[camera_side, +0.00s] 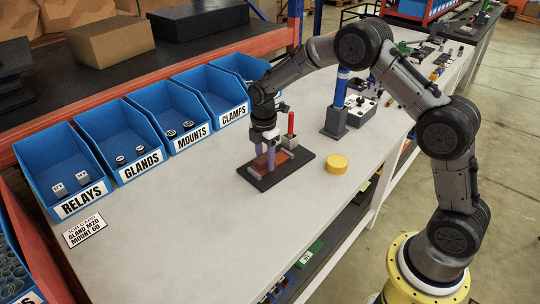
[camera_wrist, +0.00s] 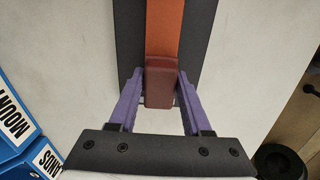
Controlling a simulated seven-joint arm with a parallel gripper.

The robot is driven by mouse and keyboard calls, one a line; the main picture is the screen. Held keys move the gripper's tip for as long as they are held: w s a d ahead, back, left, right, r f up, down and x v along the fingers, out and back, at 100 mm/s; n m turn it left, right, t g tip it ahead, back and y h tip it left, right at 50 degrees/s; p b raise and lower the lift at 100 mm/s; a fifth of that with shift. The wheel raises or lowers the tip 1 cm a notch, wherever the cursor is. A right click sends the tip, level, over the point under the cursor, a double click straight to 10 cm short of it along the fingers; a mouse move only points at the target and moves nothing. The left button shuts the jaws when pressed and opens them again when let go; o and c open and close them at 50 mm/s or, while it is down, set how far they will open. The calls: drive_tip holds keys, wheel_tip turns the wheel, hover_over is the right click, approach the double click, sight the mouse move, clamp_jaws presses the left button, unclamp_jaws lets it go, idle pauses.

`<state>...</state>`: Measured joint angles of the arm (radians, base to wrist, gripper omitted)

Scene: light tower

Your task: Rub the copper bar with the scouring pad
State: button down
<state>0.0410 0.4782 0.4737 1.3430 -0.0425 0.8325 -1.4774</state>
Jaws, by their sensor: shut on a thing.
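My gripper (camera_wrist: 161,78) has two purple fingers and is shut on a dull dark-red block, the scouring pad (camera_wrist: 159,88), with one finger on each side. The orange copper bar (camera_wrist: 165,28) runs away from the pad toward the top of the wrist view. It lies along a dark base plate (camera_wrist: 201,25). The pad overlaps the near end of the visible bar; whether it touches is hard to tell. In the side view my gripper (camera_side: 264,158) points down over the dark plate (camera_side: 263,184), and its fingers partly hide pad and bar.
A grey block with a red rod (camera_side: 291,124) stands close behind the plate. A yellow disc (camera_side: 337,164) lies to its right. A blue and grey post (camera_side: 340,100) stands farther back. Blue labelled bins (camera_side: 125,140) line the left. The table's front left is mostly clear.

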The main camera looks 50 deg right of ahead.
sight(261, 159)
drive_tip(key=shift+a+f, duration=0.2)
drive_tip(key=shift+a, duration=0.8)
drive_tip(key=shift+s, duration=0.1)
drive_tip(key=shift+d+r, duration=0.2)
drive_tip(key=shift+r, duration=2.95)
drive_tip(key=shift+r, duration=0.15)
drive_tip(key=shift+r, duration=1.35)
